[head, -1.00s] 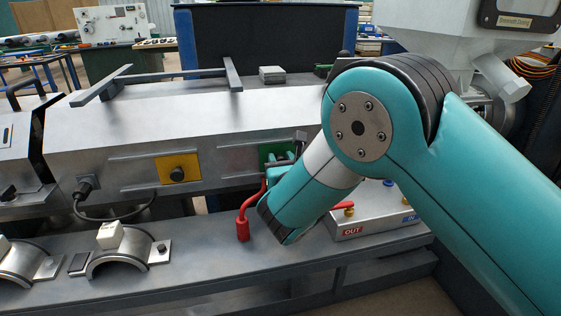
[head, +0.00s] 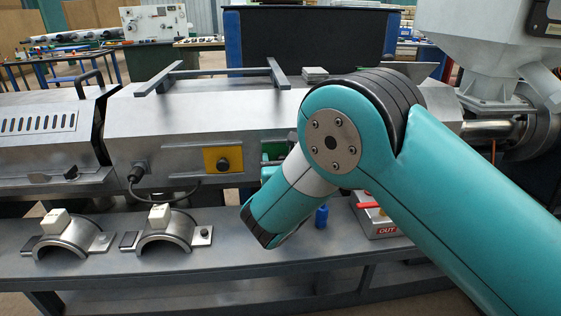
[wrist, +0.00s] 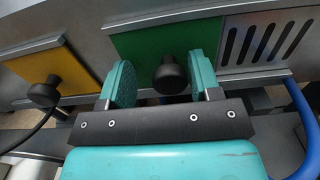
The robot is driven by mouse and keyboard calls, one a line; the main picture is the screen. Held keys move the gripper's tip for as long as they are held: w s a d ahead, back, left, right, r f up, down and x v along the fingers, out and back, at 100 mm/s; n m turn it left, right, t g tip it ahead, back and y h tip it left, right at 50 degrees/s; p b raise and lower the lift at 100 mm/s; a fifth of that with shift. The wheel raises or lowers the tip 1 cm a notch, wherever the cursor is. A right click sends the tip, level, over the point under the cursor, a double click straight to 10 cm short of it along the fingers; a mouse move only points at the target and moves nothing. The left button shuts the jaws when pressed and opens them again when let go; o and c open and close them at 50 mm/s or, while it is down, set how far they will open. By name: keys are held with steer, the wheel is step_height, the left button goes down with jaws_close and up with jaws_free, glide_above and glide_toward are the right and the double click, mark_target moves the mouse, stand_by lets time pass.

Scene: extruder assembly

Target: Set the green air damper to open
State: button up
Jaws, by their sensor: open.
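The green air damper (wrist: 165,45) is a flat plate with a black knob (wrist: 170,75), in the wrist view. To its right, a grey panel shows several dark slots (wrist: 265,40) uncovered. In the head view a strip of the green damper (head: 275,150) shows just right of the yellow plate, the rest hidden by my arm. My gripper (wrist: 163,78) is open, with one teal finger on each side of the black knob. I cannot tell whether either finger touches it. In the head view my gripper is mostly hidden behind my arm.
A yellow plate (head: 223,160) with its own black knob is left of the damper. A blue hose (wrist: 300,110) runs at the right of the wrist view. A blue plug (head: 321,215) and a box marked OUT (head: 385,229) are near my arm. Curved clamps (head: 165,235) sit on the ledge.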

steer(key=shift+d, duration=0.15)
steer(key=shift+s, duration=0.15)
steer(key=s, duration=0.3)
steer(key=s+b, duration=0.1)
steer(key=s, duration=0.2)
steer(key=s+d, duration=0.1)
steer(key=s, duration=0.2)
steer(key=shift+f, duration=0.1)
steer(key=s+d+b, duration=0.1)
steer(key=s+b, duration=0.7)
steer(key=b, duration=0.1)
steer(key=shift+b, duration=0.3)
